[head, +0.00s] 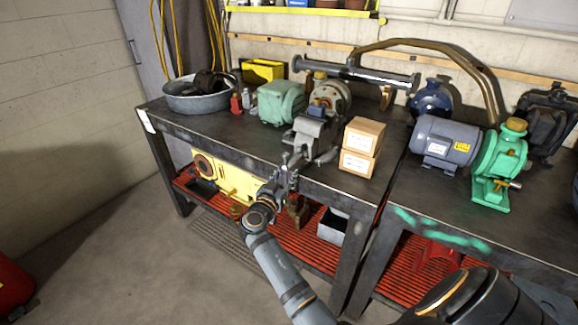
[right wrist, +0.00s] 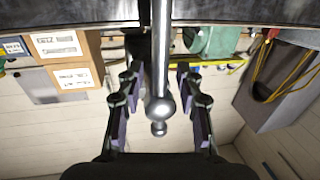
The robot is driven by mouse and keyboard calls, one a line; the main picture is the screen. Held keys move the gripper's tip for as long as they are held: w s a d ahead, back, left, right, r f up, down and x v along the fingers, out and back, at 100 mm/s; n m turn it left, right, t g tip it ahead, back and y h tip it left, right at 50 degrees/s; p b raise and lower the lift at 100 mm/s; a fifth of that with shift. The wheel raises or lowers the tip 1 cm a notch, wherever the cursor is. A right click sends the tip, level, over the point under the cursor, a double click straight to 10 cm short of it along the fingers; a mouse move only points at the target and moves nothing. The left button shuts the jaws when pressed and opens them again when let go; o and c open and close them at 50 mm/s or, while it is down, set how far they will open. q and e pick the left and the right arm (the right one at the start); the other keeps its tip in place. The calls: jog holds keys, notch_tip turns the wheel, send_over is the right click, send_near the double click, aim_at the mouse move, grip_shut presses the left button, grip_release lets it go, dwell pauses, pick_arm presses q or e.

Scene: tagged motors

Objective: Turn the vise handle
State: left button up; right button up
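The grey bench vise (head: 314,132) is mounted at the front edge of the left workbench. Its handle (right wrist: 161,58), a shiny metal bar with ball ends, runs down the middle of the right wrist view. My right gripper (head: 287,172) is at the front of the vise, just off the bench edge. In the right wrist view my right gripper (right wrist: 159,88) is open, with one finger on each side of the handle. Gaps show between the bar and both fingers. The handle is hard to make out in the head view. My left gripper is not in view.
Two stacked cardboard boxes (head: 361,147) stand close to the right of the vise. A green motor (head: 282,102) and a metal tub (head: 200,101) are to its left. A yellow machine (head: 226,180) sits on the lower shelf.

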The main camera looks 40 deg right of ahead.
jog(key=shift+a+r, duration=0.1)
jog(key=shift+a, duration=0.05)
jog(key=shift+c, duration=1.2)
grip_shut()
